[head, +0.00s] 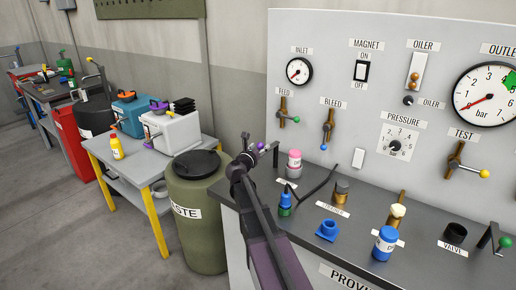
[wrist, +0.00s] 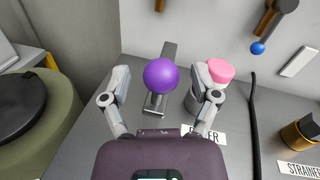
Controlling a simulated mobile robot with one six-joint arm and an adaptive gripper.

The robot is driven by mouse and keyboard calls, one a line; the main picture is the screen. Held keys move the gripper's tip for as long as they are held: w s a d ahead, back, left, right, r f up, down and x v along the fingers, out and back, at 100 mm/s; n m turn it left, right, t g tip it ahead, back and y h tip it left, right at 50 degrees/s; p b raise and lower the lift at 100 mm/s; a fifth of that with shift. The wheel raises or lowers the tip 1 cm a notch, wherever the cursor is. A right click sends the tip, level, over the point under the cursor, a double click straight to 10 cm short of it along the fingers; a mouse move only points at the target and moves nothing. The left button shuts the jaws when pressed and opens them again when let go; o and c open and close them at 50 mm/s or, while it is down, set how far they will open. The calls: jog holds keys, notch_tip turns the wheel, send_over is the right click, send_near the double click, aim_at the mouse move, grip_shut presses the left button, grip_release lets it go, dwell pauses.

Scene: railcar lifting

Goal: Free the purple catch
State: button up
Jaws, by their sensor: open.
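The purple catch shows in the wrist view as a round purple knob (wrist: 160,76) with a grey metal bar behind and below it. It stands near the back left of the counter, by the panel. My gripper (wrist: 162,88) is open, with one finger on each side of the knob; gaps show on both sides, and contact is not visible. In the head view my gripper (head: 250,156) reaches to the counter's left end, and the small purple knob (head: 262,146) shows at its tip. The catch's lower part is mostly hidden there by the gripper.
A pink-capped container (wrist: 220,71) stands close by my right finger; it also shows in the head view (head: 294,158). A black bar (wrist: 254,120) lies farther right. The blue-tipped bleed lever (head: 328,130) hangs above the counter. A green waste drum (head: 200,225) stands left.

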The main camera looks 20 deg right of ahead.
jog(key=v, duration=1.1)
jog(key=shift+s+a, duration=0.2)
jog(key=shift+a, duration=0.1)
